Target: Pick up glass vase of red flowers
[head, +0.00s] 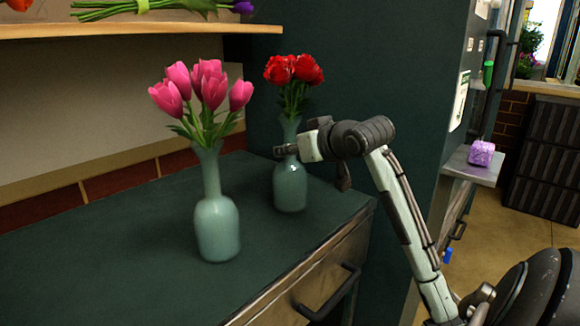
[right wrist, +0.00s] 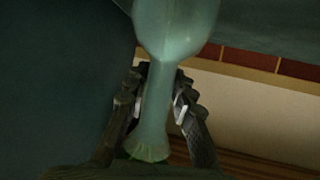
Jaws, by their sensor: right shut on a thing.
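The glass vase of red flowers (head: 290,187) stands upright on the dark green counter (head: 130,235), near the cabinet's dark side wall. Its red blooms (head: 293,70) rise above a narrow neck. My right gripper (head: 284,150) reaches it from the right and is shut on the neck. In the right wrist view, the two fingers (right wrist: 160,105) lie on either side of the pale green neck, with the vase's wide body (right wrist: 175,25) at the top of the picture. I cannot tell whether the base is clear of the counter. My left gripper is not in view.
A similar vase with pink tulips (head: 217,225) stands close by on the left, nearer the front. A wooden shelf (head: 130,29) with flower stems hangs above. The counter's left part is clear. A purple item (head: 481,153) sits on a small ledge at right.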

